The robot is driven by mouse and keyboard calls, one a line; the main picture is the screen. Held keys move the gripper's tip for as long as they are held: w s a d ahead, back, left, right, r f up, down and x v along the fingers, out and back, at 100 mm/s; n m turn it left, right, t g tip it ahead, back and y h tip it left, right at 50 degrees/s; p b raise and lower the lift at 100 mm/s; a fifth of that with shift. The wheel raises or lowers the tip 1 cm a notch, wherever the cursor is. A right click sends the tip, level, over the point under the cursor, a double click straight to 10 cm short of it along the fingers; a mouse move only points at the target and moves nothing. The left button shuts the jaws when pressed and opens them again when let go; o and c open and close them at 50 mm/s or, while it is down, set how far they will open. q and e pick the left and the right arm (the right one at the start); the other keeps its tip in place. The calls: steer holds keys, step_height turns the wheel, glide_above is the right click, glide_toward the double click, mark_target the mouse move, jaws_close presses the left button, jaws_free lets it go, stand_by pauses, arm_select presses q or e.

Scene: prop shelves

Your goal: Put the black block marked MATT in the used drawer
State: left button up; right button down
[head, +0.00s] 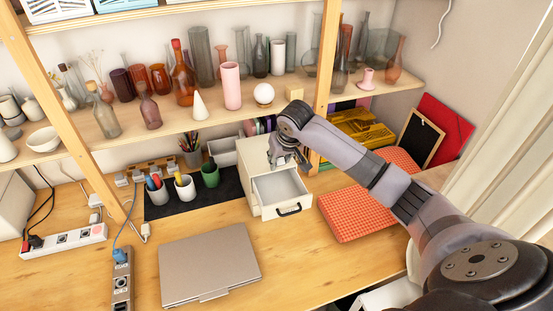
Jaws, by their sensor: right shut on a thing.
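A small white drawer unit (253,163) stands on the desk. One drawer (281,186) is pulled out, with a black handle on its front, and the part of its inside that I see looks empty. My right gripper (288,163) reaches in from the right and points down over the back of this drawer, close to the unit's front. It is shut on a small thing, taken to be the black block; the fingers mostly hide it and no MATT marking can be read. My left gripper is not in view.
A closed laptop (210,265) lies in front to the left. An orange checked box (350,212) lies right of the drawer. Pen cups (186,187) stand on a black mat to the left. A shelf with vases (232,85) and a wooden post rise close behind my arm.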

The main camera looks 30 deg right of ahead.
steer(key=shift+w+f, duration=0.1)
steer(key=shift+w, duration=0.1)
steer(key=shift+s, duration=0.25)
steer(key=f, duration=0.2)
steer(key=f+b, duration=0.1)
steer(key=f, duration=0.2)
steer(key=s+f, duration=0.1)
steer(key=f, duration=0.2)
steer(key=shift+a+f, duration=0.15)
steer(key=shift+w+f+b, duration=0.1)
steer(key=shift+f+b, duration=0.2)
steer(key=shift+f, duration=0.3)
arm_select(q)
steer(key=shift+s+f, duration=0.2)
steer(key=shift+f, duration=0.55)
